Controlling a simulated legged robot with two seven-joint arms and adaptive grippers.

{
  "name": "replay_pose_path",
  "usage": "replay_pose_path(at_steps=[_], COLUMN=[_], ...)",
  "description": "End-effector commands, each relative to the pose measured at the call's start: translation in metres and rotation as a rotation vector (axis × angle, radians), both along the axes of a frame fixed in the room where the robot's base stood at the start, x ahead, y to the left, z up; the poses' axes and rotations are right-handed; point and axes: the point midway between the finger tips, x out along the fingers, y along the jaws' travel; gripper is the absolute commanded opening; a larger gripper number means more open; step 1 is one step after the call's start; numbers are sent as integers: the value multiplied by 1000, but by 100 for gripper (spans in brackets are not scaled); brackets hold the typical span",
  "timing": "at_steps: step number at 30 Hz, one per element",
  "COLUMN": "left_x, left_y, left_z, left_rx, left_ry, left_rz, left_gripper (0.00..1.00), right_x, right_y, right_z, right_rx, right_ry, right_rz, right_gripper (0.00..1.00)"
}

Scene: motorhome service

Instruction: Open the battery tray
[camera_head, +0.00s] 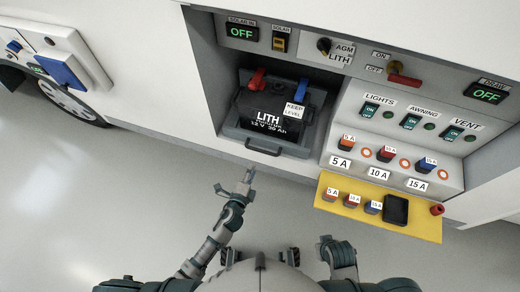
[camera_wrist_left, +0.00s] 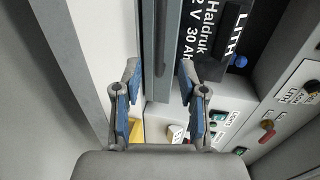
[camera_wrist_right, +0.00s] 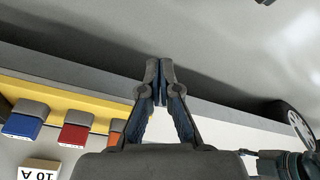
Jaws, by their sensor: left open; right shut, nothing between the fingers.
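The grey battery tray (camera_head: 233,134) sits in the left bay of the open service compartment, with a dark bar handle (camera_head: 263,147) on its front. A black lithium battery (camera_head: 270,112) with a red and a blue terminal cap stands in it. My left gripper (camera_head: 236,182) is open and empty, below and left of the handle in the head view. In the left wrist view, its fingers (camera_wrist_left: 158,75) are spread, with the handle (camera_wrist_left: 160,35) and tray front showing between and beyond them. Contact cannot be told. My right gripper (camera_wrist_right: 160,68) is shut and empty, away from the tray.
Right of the tray, a panel holds switches (camera_head: 410,122) and fuses. A yellow shelf (camera_head: 325,198) with spare fuses juts out below it. Above are displays and a red-handled switch (camera_head: 403,79). The grey floor before the tray is clear.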

Motion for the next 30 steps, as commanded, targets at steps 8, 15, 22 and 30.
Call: replay_pose_path(at_steps=[8, 15, 22, 30], left_x=[62, 96, 105, 105], left_y=[-19, -29, -34, -33], left_z=[-17, -24, -24, -24], left_rx=[-4, -6, -3, -4], left_ry=[1, 2, 1, 1], left_rz=[0, 0, 0, 1], left_gripper=[41, 41, 41, 21], right_x=[33, 67, 77, 77], right_y=[12, 25, 26, 26], right_z=[4, 10, 14, 14], right_rx=[35, 73, 86, 85], right_ry=[-165, -333, -388, -386], right_rz=[10, 21, 23, 24], right_gripper=[0, 0, 0, 0])
